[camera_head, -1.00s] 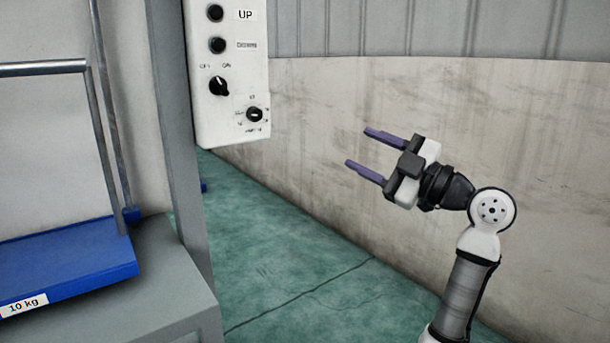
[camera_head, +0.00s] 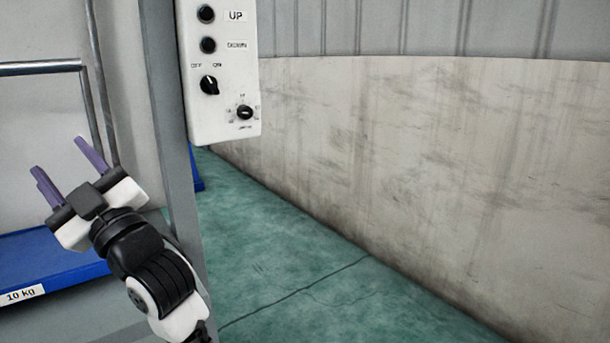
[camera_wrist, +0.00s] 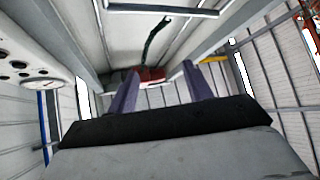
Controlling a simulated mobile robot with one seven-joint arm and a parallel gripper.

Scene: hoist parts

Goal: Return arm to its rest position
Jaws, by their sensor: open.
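My gripper (camera_head: 68,172) is at the lower left of the head view, in front of the blue 10 kg platform and the grey frame. Its two purple fingers point up and to the left, spread apart with nothing between them. In the wrist view the fingers (camera_wrist: 158,88) also stand apart and empty, pointing toward the upper part of the hall. My arm comes in from the bottom edge of the head view. Most of its lower links are out of view.
A white control box (camera_head: 222,118) with UP button and knobs hangs right of my gripper, beside a grey post (camera_head: 165,80). A blue platform (camera_head: 30,258) with a metal rail (camera_head: 40,68) stands at left. Green floor (camera_head: 290,270) before the stained wall (camera_head: 430,160) is clear.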

